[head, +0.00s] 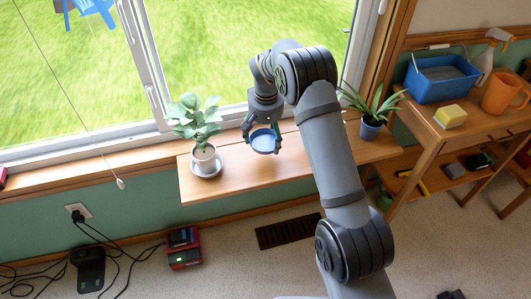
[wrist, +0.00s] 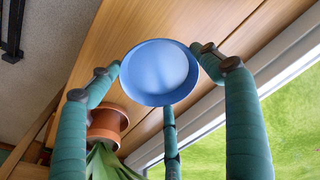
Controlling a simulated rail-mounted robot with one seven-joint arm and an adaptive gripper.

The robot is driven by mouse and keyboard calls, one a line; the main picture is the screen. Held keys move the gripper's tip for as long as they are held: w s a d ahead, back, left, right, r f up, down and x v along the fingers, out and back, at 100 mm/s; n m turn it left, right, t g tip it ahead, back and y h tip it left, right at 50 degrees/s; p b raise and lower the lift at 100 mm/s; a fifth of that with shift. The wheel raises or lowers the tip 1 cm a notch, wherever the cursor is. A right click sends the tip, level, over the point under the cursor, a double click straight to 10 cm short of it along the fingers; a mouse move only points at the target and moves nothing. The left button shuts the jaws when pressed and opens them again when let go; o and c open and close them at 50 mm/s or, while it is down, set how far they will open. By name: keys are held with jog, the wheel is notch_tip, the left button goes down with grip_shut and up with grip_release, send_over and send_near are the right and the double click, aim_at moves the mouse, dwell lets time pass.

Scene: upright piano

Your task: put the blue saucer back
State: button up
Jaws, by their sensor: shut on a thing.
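The blue saucer (head: 265,143) is a shallow round dish held between the fingers of my gripper (head: 263,134), over the middle of the wooden window shelf (head: 235,187). In the wrist view the saucer (wrist: 160,72) faces the camera, with the fingertips of my gripper (wrist: 160,66) at its rim from left, right and below. The gap between the saucer and the shelf is hard to judge. A leafy plant in a white pot (head: 204,157) stands on a pale saucer (head: 206,172) to the left.
In the wrist view a terracotta pot (wrist: 108,122) with long green leaves is close to the left finger. My arm hides part of the shelf. The window (head: 215,60) runs behind. A side table at right holds a blue tub (head: 437,84), sponge (head: 450,115) and orange can (head: 502,94).

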aim_at(266, 144)
jog(key=shift+f, duration=2.65)
jog(key=shift+b, duration=0.3)
jog(key=shift+f, duration=0.25)
jog(key=o, duration=1.1)
jog(key=shift+r, duration=0.1)
jog(key=shift+o, duration=0.3)
jog(key=r, duration=0.4)
jog(key=s+r+p, duration=0.1)
jog(key=r, duration=0.7)
jog(key=shift+s+r+p, duration=0.1)
jog(key=shift+s+p, duration=0.2)
jog(key=shift+p, duration=0.05)
